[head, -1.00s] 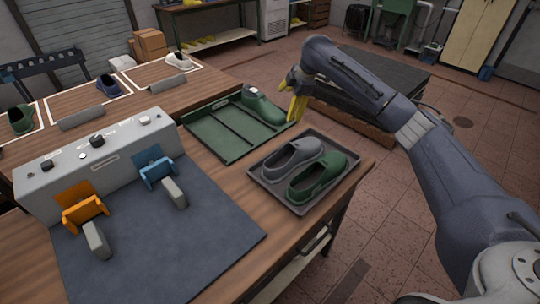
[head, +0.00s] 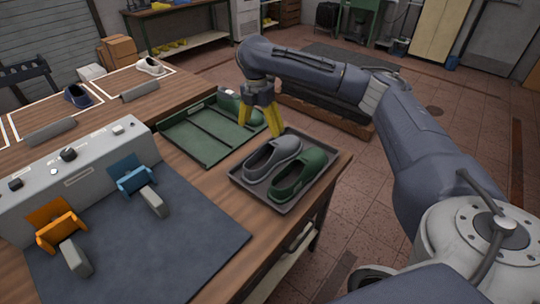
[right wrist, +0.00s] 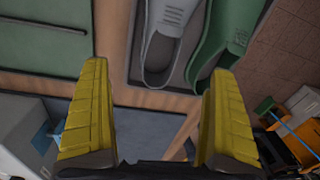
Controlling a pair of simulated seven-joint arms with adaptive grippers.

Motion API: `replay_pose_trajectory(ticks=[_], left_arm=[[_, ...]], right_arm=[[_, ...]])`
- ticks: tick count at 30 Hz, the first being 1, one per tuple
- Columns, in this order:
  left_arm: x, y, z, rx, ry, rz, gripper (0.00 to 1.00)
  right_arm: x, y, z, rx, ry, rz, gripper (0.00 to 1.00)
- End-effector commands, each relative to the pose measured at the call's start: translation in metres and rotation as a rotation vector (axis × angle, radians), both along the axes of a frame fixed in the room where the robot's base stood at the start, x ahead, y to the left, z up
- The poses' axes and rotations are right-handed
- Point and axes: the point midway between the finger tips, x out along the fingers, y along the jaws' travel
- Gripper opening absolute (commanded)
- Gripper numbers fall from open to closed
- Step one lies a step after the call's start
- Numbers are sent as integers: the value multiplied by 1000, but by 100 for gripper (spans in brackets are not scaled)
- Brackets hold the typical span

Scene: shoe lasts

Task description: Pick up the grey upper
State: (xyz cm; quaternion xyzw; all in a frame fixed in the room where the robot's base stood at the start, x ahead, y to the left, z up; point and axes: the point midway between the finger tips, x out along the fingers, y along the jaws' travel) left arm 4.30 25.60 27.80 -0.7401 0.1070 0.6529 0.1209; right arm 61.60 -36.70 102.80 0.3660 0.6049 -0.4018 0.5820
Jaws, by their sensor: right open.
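The grey upper (head: 272,158) lies in a dark tray (head: 240,180) at the table's right edge, beside a green upper (head: 300,176). In the right wrist view the grey upper (right wrist: 170,35) shows at the top, beyond the fingertips and a little right of centre. My right gripper (head: 262,130) has yellow fingers pointing down, just behind the grey upper's far end. In the right wrist view its fingers (right wrist: 155,80) are wide apart with nothing between them. In the head view the right fingers partly overlap the tray's back area. My left gripper is not in view.
A grey machine (head: 85,165) with orange and blue clamps stands left, on a dark mat (head: 150,240).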

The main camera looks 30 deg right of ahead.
Motion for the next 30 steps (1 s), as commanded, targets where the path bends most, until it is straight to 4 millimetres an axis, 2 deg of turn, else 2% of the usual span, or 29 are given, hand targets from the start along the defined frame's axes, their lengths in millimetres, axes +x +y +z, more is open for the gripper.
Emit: replay_pose_trajectory(ticks=[3,12,25,30], left_arm=[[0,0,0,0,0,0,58],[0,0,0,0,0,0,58],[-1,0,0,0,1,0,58],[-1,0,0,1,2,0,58]], right_arm=[[-2,0,-21,2,4,1,93],[-4,-1,-60,1,2,0,93],[-5,-2,-81,1,0,0,93],[-9,-3,-99,1,2,-1,93]])
